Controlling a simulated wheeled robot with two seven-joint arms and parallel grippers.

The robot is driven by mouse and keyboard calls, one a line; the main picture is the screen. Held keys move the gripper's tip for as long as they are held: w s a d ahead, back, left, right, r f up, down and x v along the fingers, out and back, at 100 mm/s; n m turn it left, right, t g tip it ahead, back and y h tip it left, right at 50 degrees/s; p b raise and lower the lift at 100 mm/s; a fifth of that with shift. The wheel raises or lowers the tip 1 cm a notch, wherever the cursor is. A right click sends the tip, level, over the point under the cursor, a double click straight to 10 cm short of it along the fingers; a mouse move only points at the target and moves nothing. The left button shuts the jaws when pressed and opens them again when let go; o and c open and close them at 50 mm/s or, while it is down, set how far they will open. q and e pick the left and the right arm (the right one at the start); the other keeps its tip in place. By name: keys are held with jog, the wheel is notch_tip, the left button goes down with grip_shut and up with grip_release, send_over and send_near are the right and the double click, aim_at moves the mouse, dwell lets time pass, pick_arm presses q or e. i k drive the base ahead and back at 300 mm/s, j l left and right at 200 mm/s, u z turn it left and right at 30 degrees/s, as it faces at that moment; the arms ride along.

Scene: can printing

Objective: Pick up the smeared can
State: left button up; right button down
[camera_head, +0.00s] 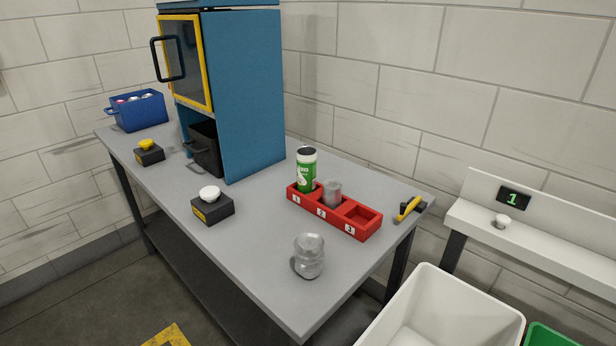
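A green and white printed can (306,170) with a dark top stands upright in slot 1 of the red holder (363,231). At this size I cannot tell for certain whether any print is smeared. Neither of my grippers is in view.
A blue machine (245,95) with a yellow-framed door stands on the grey table (260,250). Black boxes with a white button (209,193) and a yellow button (147,145) sit near the front edge. A blue crate (140,112) is far left; a white bin (440,300) is right.

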aim_at(306, 157)
jog(key=i+j+z, duration=0.25)
jog(key=j+z, duration=0.2)
jog(key=j, duration=0.85)
jog(key=j+z, duration=0.45)
jog(key=j, duration=0.85)
jog(key=i, duration=0.05)
